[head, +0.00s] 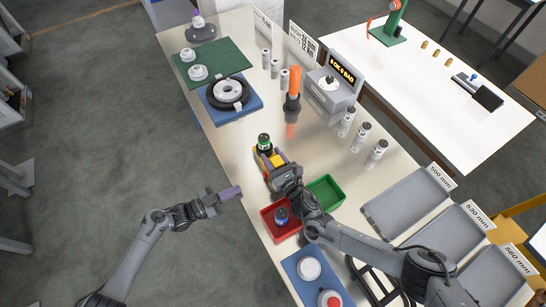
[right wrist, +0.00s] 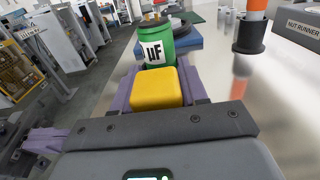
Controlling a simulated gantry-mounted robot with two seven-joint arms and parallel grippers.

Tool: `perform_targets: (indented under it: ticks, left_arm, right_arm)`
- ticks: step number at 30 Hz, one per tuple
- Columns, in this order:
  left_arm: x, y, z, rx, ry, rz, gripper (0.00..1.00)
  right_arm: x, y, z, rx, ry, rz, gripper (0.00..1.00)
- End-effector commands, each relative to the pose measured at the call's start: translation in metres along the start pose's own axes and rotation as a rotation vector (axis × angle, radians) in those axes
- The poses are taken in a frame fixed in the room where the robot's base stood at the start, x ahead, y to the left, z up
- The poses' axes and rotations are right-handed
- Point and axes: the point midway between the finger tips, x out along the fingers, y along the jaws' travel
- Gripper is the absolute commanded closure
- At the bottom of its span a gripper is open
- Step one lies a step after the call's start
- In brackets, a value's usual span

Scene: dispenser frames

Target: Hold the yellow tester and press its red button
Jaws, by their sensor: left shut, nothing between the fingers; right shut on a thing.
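The yellow tester (head: 262,161) is between the purple fingers of my right gripper (head: 271,161), which is shut on it over the table. In the right wrist view the yellow body (right wrist: 155,88) shows between the fingers. A green can marked "µF" (right wrist: 153,47) shows just beyond the tester; I cannot tell if they touch. The can also shows in the head view (head: 264,142). I see no red button on the tester. My left gripper (head: 230,193) is shut and empty, at the table's left edge, apart from the tester.
A red bin (head: 267,226) with a blue-and-dark item and a green bin (head: 334,190) sit near my right gripper. An orange-handled tool (head: 294,83) stands beyond it. The table's middle is fairly clear.

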Motion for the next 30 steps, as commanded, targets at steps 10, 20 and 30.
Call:
perform_targets:
  ticks: [10, 20, 30]
  left_arm:
    - [0.000, 0.000, 0.000, 0.000, 0.000, 0.000, 1.00]
    - [0.004, 0.000, 0.000, 0.014, -0.017, 0.000, 1.00]
    - [0.042, -0.005, -0.002, 0.156, -0.247, -0.053, 1.00]
  right_arm:
    - [0.000, 0.000, 0.000, 0.000, 0.001, -0.001, 1.00]
    - [0.000, 0.000, 0.000, 0.000, 0.001, -0.001, 1.00]
    - [0.000, 0.000, 0.000, 0.000, 0.001, 0.000, 1.00]
